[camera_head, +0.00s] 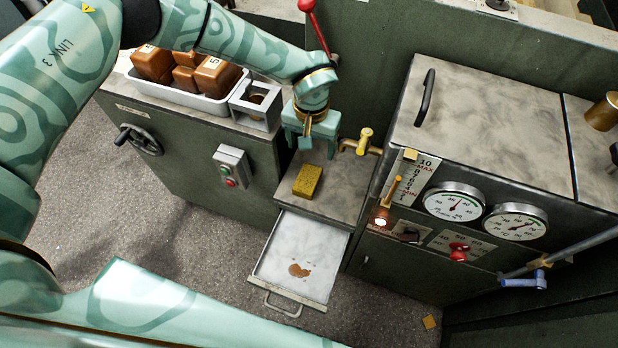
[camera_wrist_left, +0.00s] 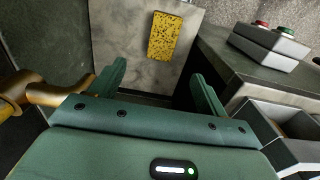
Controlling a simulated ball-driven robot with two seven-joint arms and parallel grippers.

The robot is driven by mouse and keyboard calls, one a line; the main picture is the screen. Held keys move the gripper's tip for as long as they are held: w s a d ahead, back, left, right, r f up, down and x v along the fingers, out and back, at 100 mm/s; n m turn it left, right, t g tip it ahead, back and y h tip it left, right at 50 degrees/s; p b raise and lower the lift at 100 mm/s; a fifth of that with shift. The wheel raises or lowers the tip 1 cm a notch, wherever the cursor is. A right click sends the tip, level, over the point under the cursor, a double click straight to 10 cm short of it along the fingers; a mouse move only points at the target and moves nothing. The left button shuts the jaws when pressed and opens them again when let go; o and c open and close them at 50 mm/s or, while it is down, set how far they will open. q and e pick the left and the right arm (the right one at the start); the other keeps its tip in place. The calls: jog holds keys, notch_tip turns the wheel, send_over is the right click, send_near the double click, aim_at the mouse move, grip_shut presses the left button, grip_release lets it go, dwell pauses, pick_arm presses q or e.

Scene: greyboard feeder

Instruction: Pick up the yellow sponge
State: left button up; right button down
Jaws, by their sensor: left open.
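The yellow sponge (camera_head: 307,181) lies on a grey metal ledge (camera_head: 345,195) between two cabinets. In the left wrist view the speckled sponge (camera_wrist_left: 162,37) is beyond the fingers, toward the right finger's side. My left gripper (camera_head: 305,142) is above and behind the sponge, apart from it. Its two fingers also show spread in the left wrist view (camera_wrist_left: 160,90), with nothing between them. My right gripper does not show.
An open drawer (camera_head: 263,268) with a brown stain juts out below the ledge. A brass tap (camera_head: 362,143) is right of the gripper. A square metal holder (camera_head: 255,105) and a white tray (camera_head: 190,95) of brown blocks stand left. A gauge cabinet (camera_head: 490,120) stands right.

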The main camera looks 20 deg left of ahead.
pick_arm(q)
jog(key=b, duration=0.2)
send_over(308, 178)
jog(key=w, duration=0.1)
jog(key=f, duration=0.6)
jog(key=shift+d+f, duration=0.2)
jog(key=shift+f, duration=0.1)
jog(key=f, duration=0.1)
jog(key=f+b, duration=0.1)
jog(key=f, duration=0.1)
jog(key=s+f+b, duration=0.1)
jog(key=f, duration=0.1)
jog(key=shift+a+f, duration=0.25)
jog(key=shift+f, duration=0.35)
jog(key=shift+r, duration=0.15)
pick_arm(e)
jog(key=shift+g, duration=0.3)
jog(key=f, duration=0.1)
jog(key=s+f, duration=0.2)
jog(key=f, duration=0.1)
pick_arm(q)
jog(key=c, duration=1.1)
jog(key=shift+r, duration=0.1)
